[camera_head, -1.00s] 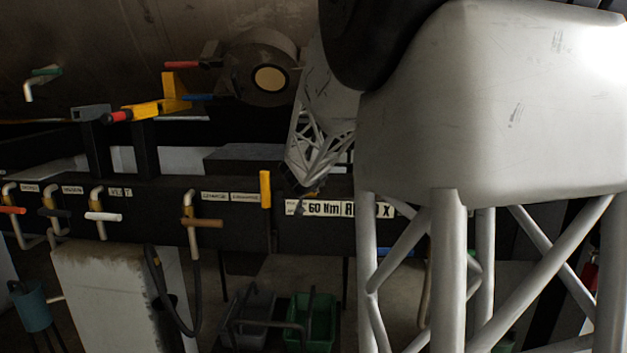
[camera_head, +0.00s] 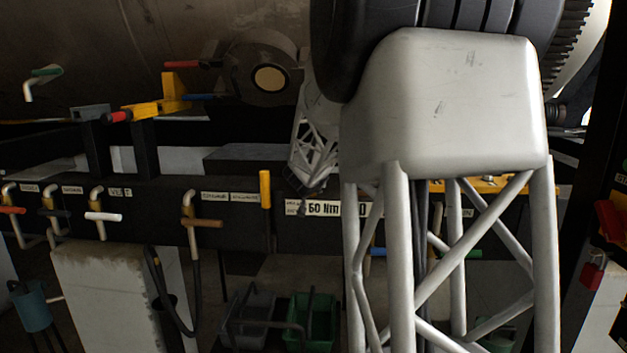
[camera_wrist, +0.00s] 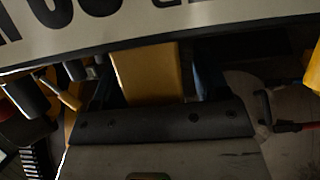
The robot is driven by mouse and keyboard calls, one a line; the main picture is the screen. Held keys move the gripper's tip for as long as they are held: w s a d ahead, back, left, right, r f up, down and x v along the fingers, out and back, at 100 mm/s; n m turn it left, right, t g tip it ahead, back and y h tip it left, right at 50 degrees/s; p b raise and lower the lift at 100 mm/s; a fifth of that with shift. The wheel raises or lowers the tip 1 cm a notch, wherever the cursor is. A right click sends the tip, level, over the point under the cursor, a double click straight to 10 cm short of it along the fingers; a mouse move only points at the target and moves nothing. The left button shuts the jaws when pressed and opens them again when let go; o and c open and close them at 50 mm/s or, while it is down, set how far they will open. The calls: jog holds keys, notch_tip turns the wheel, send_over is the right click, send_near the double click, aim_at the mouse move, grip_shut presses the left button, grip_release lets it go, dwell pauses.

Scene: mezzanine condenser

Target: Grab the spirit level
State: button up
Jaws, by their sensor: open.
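My gripper (camera_wrist: 156,85) shows in the wrist view as two dark fingers, apart, above a dark bar with screws. A yellow bar (camera_wrist: 149,72) appears in the space between them; I cannot tell its depth or whether they touch it. The yellow bar may be the spirit level, but I cannot tell for sure. In the head view an upright yellow bar (camera_head: 265,189) stands at the dark rail, left of the end of my lattice arm link. A yellow strip with dark spots (camera_head: 490,185) is partly hidden behind my nearer arm link. My gripper's jaws are not clear in the head view.
A white lettered plate (camera_head: 322,208) is on the rail (camera_head: 150,205); a lettered plate also crosses the top of the wrist view (camera_wrist: 170,28). Bent handles (camera_head: 103,216) stick out along the rail. A green bin (camera_head: 312,318) stands below. A red padlock (camera_head: 592,272) hangs at right.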

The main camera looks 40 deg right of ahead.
grip_shut()
dwell(0.5)
jog(key=shift+r, duration=0.25)
jog(key=shift+r, duration=1.65)
jog(key=s+a+r, duration=0.1)
jog(key=s+a, duration=0.7)
jog(key=s, duration=0.5)
jog(key=shift+s+a+r, duration=0.15)
jog(key=shift+s+a, duration=0.1)
jog(key=shift+a, duration=0.1)
jog(key=shift+w, duration=0.1)
